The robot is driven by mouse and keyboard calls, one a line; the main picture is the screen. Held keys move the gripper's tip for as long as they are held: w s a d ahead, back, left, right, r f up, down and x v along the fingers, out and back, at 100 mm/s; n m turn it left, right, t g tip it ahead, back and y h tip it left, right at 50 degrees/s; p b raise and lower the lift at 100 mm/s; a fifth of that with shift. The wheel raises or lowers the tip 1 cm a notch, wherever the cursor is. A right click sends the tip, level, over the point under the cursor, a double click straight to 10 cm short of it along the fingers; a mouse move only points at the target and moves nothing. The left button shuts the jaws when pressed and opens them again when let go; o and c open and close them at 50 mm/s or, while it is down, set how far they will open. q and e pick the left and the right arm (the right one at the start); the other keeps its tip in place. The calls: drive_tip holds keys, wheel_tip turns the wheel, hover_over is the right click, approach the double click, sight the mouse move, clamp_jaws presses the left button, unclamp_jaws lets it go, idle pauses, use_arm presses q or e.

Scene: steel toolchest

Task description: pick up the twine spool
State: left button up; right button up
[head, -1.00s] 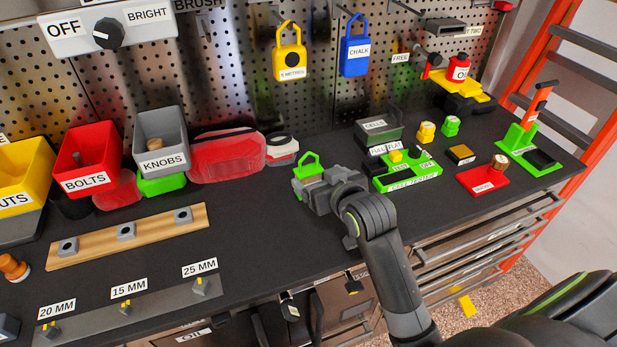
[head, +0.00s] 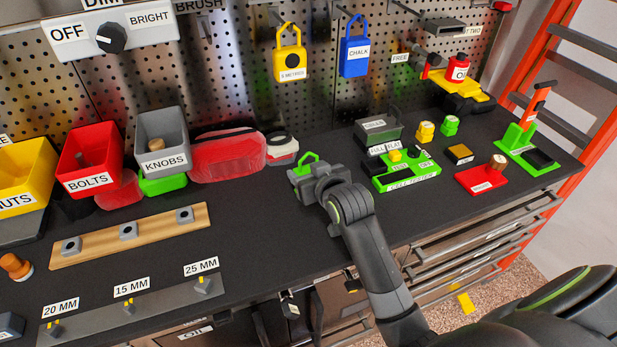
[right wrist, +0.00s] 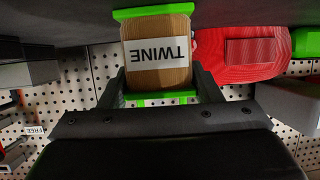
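The twine spool has a tan wooden body, a TWINE label and green end parts. In the right wrist view the twine spool (right wrist: 158,66) appears upside down between my fingers. In the head view only its green top and edge (head: 307,160) show behind my right gripper (head: 307,185), which hides the rest. My right gripper also shows in the right wrist view (right wrist: 160,85); its fingers are spread, one on each side of the spool, with no clear grip on it. My left gripper is not in view.
A red pouch (head: 228,157) and a white-and-red item (head: 281,149) lie left of the spool. A green cell tester (head: 408,178) stands to the right. A pegboard (head: 240,60) rises behind.

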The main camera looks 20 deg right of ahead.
drive_tip(key=c, duration=0.5)
drive_tip(key=shift+o, duration=0.2)
drive_tip(key=shift+r, duration=0.15)
wheel_tip(320, 180, up, 10)
drive_tip(key=shift+f, duration=0.2)
drive_tip(key=shift+r, duration=0.1)
drive_tip(key=shift+r, duration=0.1)
